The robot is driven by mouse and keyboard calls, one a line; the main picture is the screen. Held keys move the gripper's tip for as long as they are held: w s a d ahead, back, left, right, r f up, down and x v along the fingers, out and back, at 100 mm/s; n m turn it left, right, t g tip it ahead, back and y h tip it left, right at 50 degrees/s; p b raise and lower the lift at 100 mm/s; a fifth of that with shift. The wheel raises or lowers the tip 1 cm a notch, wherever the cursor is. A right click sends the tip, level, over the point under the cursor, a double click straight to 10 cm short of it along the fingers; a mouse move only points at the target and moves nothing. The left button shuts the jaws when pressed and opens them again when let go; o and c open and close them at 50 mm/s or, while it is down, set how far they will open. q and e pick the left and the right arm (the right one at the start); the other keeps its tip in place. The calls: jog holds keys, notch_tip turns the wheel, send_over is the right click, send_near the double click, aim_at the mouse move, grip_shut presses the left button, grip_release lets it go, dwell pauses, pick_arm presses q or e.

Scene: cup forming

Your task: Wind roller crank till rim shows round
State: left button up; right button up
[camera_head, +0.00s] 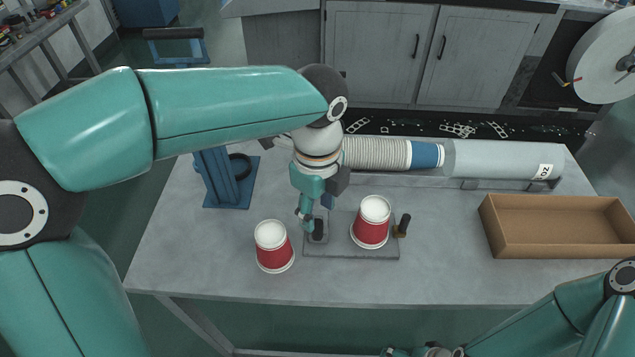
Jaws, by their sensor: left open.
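A red and white paper cup (371,232) stands with its narrow end up on a grey base plate (365,253). A white edge shows around its lower end. A crank with a dark upright knob (404,222) is to its right. A dark upright block (318,230) stands at the plate's left end. My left gripper (306,218) points down beside this block, open, left of the cup. Whether it touches the block I cannot tell. My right gripper (420,351) shows only partly at the bottom edge; its fingers are unclear.
A second red and white cup (273,256) stands left of the plate. A blue stand (218,193), a row of nested cups (375,153), a clear tube (495,160) and an empty brown tray (550,247) are around. The table between plate and tray is clear.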

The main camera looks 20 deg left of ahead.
aim_at(317, 219)
pick_arm(q)
notch_tip(317, 219, up, 7)
dwell(0.3)
dwell(0.5)
